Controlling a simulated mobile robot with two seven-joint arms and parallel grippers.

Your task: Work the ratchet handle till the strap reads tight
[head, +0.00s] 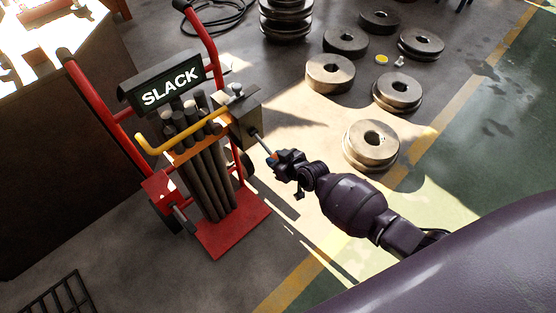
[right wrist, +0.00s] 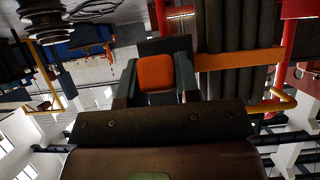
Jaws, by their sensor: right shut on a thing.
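A red hand truck (head: 232,232) holds a bundle of dark bars (head: 208,185) upright. An orange strap (head: 203,140) runs across the bars; it also shows in the right wrist view (right wrist: 238,60). The sign (head: 170,87) above them reads SLACK. A grey ratchet box (head: 238,117) sits at the strap's right side, and the ratchet handle (head: 262,143) sticks out of it down to the right. My right gripper (head: 276,160) is shut on the handle's orange end (right wrist: 155,73), which lies between its fingers in the right wrist view. My left gripper is not in view.
A yellow curved bar (head: 182,145) crosses in front of the bars. Several round metal weights (head: 371,145) lie on the floor at the right and back. A dark bench (head: 65,140) stands at the left. The floor in front of the truck is clear.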

